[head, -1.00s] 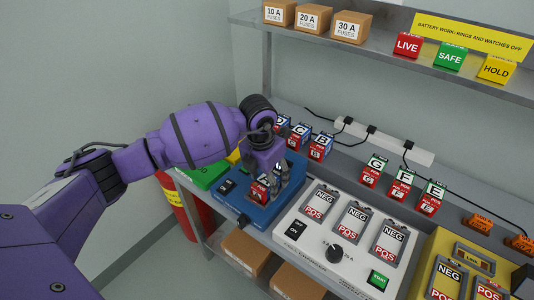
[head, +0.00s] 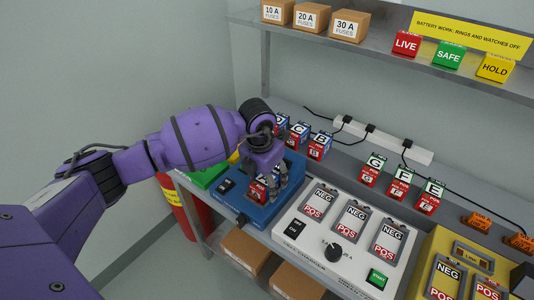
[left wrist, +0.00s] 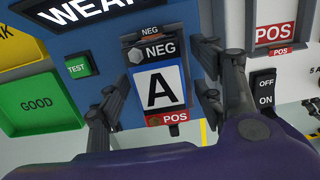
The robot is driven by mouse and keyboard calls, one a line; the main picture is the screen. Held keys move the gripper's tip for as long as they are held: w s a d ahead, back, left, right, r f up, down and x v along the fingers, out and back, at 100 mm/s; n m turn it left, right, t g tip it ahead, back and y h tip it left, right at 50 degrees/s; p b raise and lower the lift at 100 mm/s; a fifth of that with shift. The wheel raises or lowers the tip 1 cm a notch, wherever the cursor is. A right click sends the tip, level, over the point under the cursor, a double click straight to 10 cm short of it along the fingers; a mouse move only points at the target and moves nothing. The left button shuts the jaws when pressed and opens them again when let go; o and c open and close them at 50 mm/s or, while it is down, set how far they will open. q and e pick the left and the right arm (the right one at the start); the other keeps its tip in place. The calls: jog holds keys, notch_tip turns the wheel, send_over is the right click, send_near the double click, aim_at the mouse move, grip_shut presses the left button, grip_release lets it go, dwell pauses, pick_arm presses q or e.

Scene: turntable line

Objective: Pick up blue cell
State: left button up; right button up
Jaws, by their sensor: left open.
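A cell marked A with a blue-bordered label and a red POS end (left wrist: 158,88) sits in a slot of the blue tester (left wrist: 105,38). In the head view, the cell (head: 257,191) shows only in part below my left gripper (head: 270,186). My left gripper (left wrist: 162,98) is open, with its fingers on either side of the cell; I see gaps between fingers and cell in the left wrist view. Blue-topped cells D, C and B (head: 319,146) stand on the bench behind; D is partly hidden by my arm. My right gripper is not in view.
A white charger (head: 296,250) with empty-looking NEG/POS bays is right of the tester. Green-topped cells G, F and E (head: 401,185) stand behind it. A yellow unit (head: 436,263) is farther right. A shelf (head: 390,50) with fuse boxes hangs above.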

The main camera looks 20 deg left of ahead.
pick_arm(q)
jog(key=shift+a, duration=0.1)
grip_shut()
dwell(0.3)
